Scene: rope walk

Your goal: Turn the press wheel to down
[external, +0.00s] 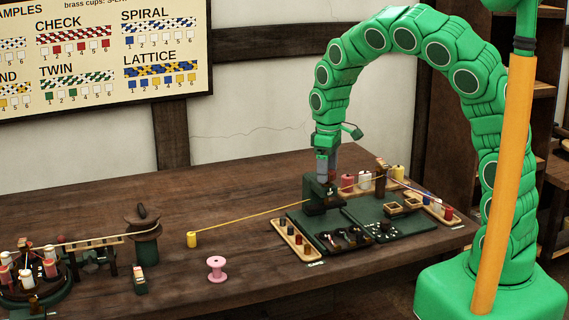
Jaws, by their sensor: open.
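A dark green block-shaped fixture (320,193), which looks like the press, stands on the far left part of the board on the table. My gripper (325,172) points down directly over its top, with its grey fingers at or just above it. The fingers are open, and I see nothing held. I cannot make out the press wheel; it may be hidden by the fingers or too small to tell. Its setting cannot be read. I cannot tell whether the fingers touch the fixture.
A yellow cord (250,219) runs from a yellow spool (191,240) toward the fixture. Green trays (397,223) and spool racks (293,238) surround it. A pink spool (216,268), a green drum (146,247) and a round spool stand (37,285) are left. The back-left table is clear.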

